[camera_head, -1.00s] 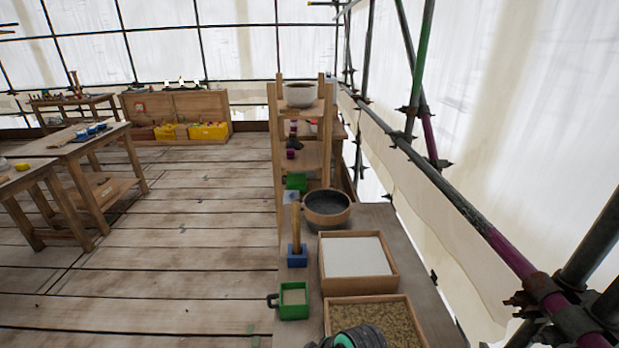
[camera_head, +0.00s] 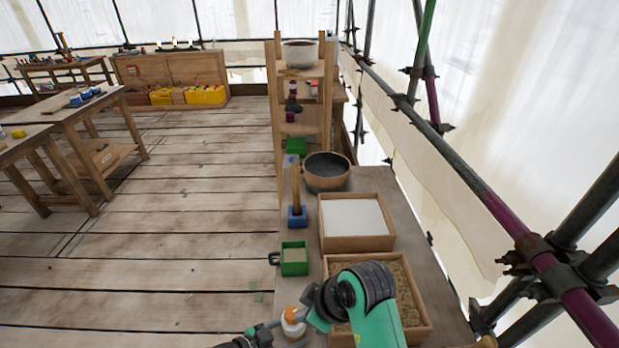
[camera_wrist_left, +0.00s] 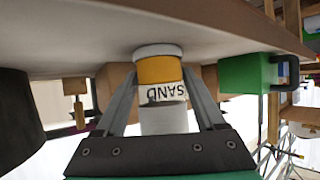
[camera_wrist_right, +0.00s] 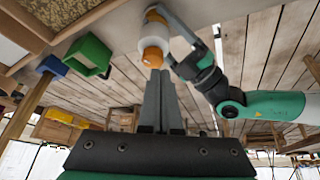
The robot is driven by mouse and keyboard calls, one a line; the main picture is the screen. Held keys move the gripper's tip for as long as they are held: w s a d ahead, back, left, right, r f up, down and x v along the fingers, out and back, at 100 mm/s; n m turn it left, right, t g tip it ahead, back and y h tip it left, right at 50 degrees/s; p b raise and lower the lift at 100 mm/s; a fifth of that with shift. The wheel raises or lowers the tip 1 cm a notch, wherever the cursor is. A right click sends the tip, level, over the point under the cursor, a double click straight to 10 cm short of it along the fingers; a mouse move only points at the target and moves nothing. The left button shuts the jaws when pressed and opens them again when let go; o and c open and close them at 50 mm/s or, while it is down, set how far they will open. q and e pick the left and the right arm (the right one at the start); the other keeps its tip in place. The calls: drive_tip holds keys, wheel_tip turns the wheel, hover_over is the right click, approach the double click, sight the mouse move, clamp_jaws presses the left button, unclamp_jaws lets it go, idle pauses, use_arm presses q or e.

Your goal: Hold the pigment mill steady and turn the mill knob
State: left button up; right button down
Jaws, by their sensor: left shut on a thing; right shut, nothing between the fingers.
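The pigment mill (camera_head: 293,322) is a small white cylinder with orange parts, upright at the table's near left edge. In the left wrist view, where the picture is upside down, the mill (camera_wrist_left: 163,70) has an orange band and a "SAND" label. My left gripper (camera_wrist_left: 165,100) is shut on its body, one finger on each side. It also shows in the right wrist view (camera_wrist_right: 208,55). My right gripper (camera_wrist_right: 155,80) is shut and empty, its fingertips close to the mill's orange knob (camera_wrist_right: 152,57). I cannot tell whether they touch it.
A tray of brown grains (camera_head: 418,330) lies under my right arm. Scaffold pipes (camera_head: 500,220) stand at the right.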

sight(292, 315)
drive_tip(key=shift+r, duration=0.55)
wheel_tip(292, 315, down, 6)
drive_tip(key=w+d, duration=0.1)
drive_tip(key=shift+w, duration=0.35)
drive_tip(key=shift+w+a, duration=0.1)
drive_tip(key=shift+a, duration=0.2)
idle(1.0)
